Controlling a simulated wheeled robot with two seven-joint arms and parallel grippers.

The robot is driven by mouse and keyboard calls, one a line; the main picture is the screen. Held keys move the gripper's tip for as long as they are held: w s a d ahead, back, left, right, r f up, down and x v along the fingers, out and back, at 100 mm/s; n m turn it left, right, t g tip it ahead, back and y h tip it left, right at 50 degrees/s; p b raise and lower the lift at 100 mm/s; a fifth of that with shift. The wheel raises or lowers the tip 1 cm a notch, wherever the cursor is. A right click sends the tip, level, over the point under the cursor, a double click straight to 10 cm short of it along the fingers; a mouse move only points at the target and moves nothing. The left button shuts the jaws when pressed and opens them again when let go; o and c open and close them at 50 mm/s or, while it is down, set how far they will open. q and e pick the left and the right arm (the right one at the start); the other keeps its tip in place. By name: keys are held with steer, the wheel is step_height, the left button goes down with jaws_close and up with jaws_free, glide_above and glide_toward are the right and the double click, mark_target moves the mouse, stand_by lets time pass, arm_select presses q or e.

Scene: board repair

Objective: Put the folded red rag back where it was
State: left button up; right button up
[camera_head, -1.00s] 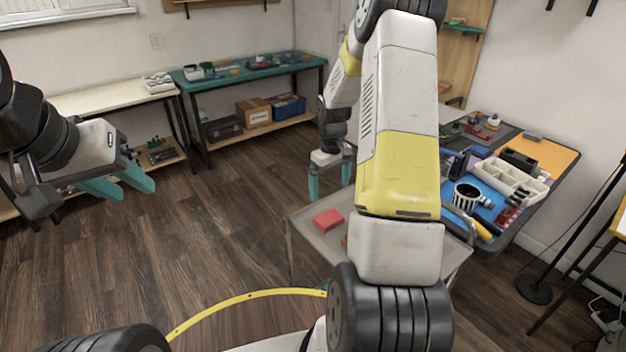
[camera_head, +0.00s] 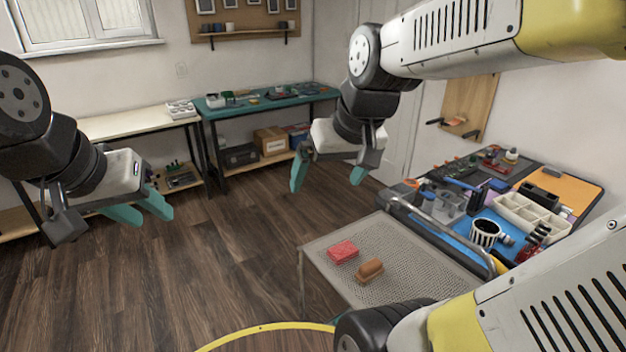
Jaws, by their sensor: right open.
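The folded red rag (camera_head: 343,251) lies flat on the grey perforated top of a cart (camera_head: 330,283), near its far left corner. My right gripper (camera_head: 327,180) is open and empty, its teal fingers spread wide, in the air above and beyond the cart. It is apart from the rag. My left gripper (camera_head: 138,215) hangs at the left over the floor, far from the cart. Its teal fingers are apart with nothing between them.
A brown brush or sponge-like block (camera_head: 369,270) sits beside the rag on the cart. A workbench at right holds a blue mat, a striped mug (camera_head: 484,233), a white divided tray (camera_head: 530,217) and tools. A teal bench (camera_head: 262,103) stands at the back. Open wooden floor lies at left.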

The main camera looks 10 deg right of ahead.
steer(key=shift+t+y, duration=0.3)
steer(key=shift+t, duration=0.1)
steer(key=s, duration=0.1)
steer(key=s+a, duration=0.1)
steer(key=s, duration=0.2)
steer(key=shift+s+a+r, duration=0.3)
steer(key=shift+s+r, duration=0.05)
steer(key=shift+r, duration=0.05)
stand_by(0.5)
